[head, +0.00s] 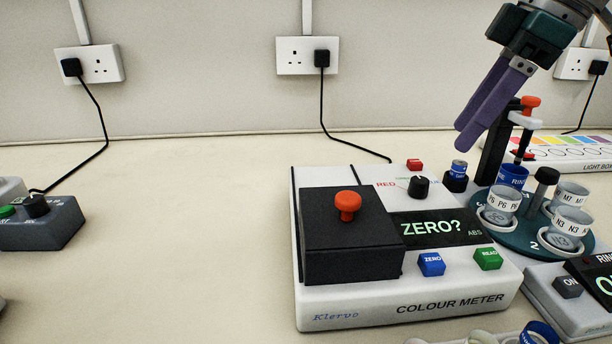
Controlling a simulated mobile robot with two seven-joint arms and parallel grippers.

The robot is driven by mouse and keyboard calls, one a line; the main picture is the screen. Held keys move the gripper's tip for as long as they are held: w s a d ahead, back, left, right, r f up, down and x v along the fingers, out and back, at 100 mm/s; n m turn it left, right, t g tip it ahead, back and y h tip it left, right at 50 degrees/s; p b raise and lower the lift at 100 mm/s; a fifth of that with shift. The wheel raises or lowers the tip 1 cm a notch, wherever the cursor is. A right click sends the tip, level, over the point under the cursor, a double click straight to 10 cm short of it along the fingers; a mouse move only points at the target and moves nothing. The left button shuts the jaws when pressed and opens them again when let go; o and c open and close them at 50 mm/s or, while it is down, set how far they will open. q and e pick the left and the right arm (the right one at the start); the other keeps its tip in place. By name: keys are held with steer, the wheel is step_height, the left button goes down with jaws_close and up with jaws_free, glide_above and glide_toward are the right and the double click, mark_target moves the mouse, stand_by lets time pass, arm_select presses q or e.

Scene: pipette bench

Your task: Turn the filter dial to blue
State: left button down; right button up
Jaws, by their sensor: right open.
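The colour meter (405,311) stands on the bench right of the middle. Its filter dial (418,187) is a small black knob at the back of the top face, with a red RED label (386,184) to its left; other labels round it are too small or hidden to read. The display (437,229) reads "ZERO? ABS". My right gripper (468,137) has purple fingers and is open and empty, above and right of the dial, apart from it. My left gripper is not in view.
A black lidded block with an orange knob (348,203) covers the meter's left part. A blue ZERO button (431,264) and green READ button (488,258) sit in front. A carousel with cups (516,243) stands close right. The bench left of the meter (190,230) is clear.

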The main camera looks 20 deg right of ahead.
mark_target(422, 180)
steer(key=x, duration=0.9)
steer(key=shift+w+f+b, duration=0.2)
steer(key=shift+w+b, duration=0.1)
jaws_close()
